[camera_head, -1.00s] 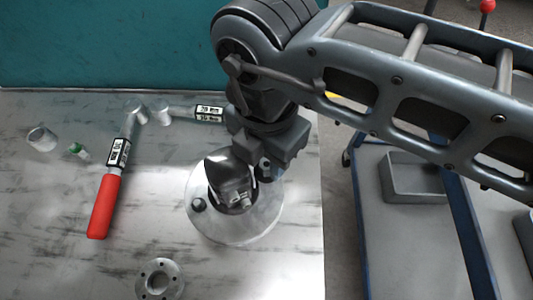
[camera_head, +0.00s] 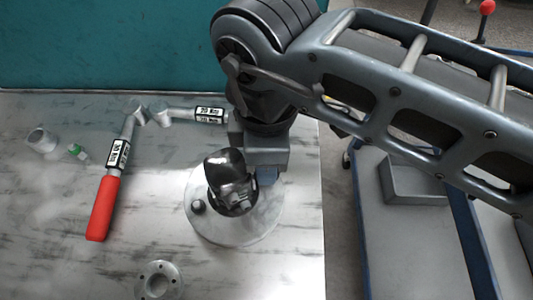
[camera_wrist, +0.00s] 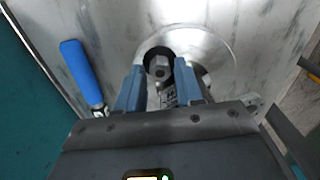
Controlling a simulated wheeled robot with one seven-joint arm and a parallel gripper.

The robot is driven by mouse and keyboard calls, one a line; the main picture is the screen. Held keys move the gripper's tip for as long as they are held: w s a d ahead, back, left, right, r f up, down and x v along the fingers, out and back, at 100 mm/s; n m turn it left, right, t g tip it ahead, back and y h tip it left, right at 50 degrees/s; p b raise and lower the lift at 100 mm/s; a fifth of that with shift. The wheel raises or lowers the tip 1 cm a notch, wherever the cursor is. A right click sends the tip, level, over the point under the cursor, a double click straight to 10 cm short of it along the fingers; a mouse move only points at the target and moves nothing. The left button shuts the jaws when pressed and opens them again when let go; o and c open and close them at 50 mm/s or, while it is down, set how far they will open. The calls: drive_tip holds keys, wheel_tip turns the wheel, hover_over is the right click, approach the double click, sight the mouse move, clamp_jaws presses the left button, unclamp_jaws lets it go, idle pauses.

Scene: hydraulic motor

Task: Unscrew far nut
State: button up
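The hydraulic motor stands on the metal table. Its round flange (camera_head: 240,225) carries a silvery rounded body (camera_head: 228,172), and a small dark nut (camera_head: 198,206) shows on the left of the flange. The far side is partly hidden behind my arm, and I cannot make out a far nut in the head view. My gripper (camera_head: 267,176) is at the motor's upper right, mostly hidden by its own wrist. In the wrist view my gripper (camera_wrist: 161,84) has its two blue-grey fingers apart. A hex-shaped metal piece (camera_wrist: 161,68) shows between their tips; contact is unclear.
A red-handled wrench (camera_head: 104,205) lies at left. Another wrench (camera_head: 190,112) lies behind; a blue handle (camera_wrist: 82,70) shows in the wrist view. A ring (camera_head: 41,140), a small green-and-white part (camera_head: 77,151) and a holed flange (camera_head: 159,280) lie on the table. A grey bin (camera_head: 412,182) stands right.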

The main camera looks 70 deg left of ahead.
drive_tip(key=shift+b, duration=0.3)
idle(0.5)
clamp_jaws()
drive_tip(key=shift+f+n+b, duration=0.15)
drive_tip(key=shift+n+b, duration=0.45)
drive_tip(key=shift+n, duration=0.2)
drive_tip(key=n+b, duration=0.1)
drive_tip(key=n, duration=0.1)
drive_tip(key=shift+n+b, duration=0.3)
drive_tip(key=shift+n, duration=0.1)
drive_tip(key=shift+r+n, duration=0.2)
drive_tip(key=shift+n, duration=0.5)
drive_tip(key=shift+b, duration=0.35)
